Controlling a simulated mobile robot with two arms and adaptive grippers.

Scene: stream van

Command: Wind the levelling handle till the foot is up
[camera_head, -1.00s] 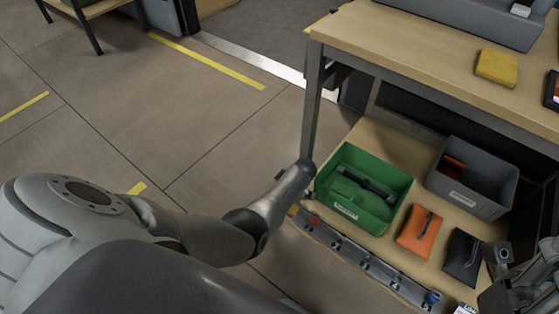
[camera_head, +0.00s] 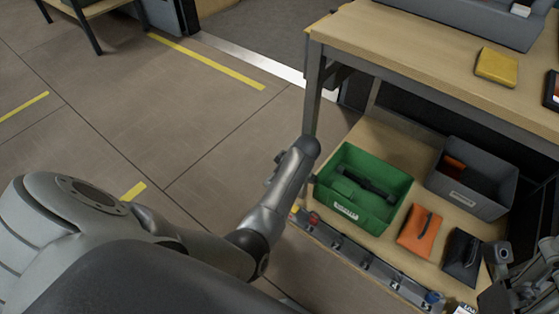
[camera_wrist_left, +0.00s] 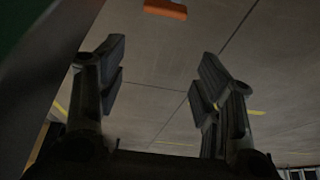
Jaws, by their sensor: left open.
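In the left wrist view my left gripper (camera_wrist_left: 162,60) is open and empty, its two dark fingers wide apart over the floor. An orange, bar-like piece (camera_wrist_left: 165,8), possibly the levelling handle's grip, shows at the top edge, beyond the fingertips and apart from them. Its other parts are out of frame. In the head view my left forearm reaches towards the workbench's front leg (camera_head: 312,100); its gripper is hidden there. I cannot make out the levelling handle or the foot in the head view. My right gripper (camera_head: 508,270) is partly in view at the lower right; its jaws are unclear.
The low shelf holds a green tote (camera_head: 390,215), a grey bin (camera_head: 490,205), an orange pouch (camera_head: 420,232) and a black pouch (camera_head: 462,258). A metal rail (camera_head: 350,252) runs along its front edge. A yellow block (camera_head: 497,67) lies on the bench top.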

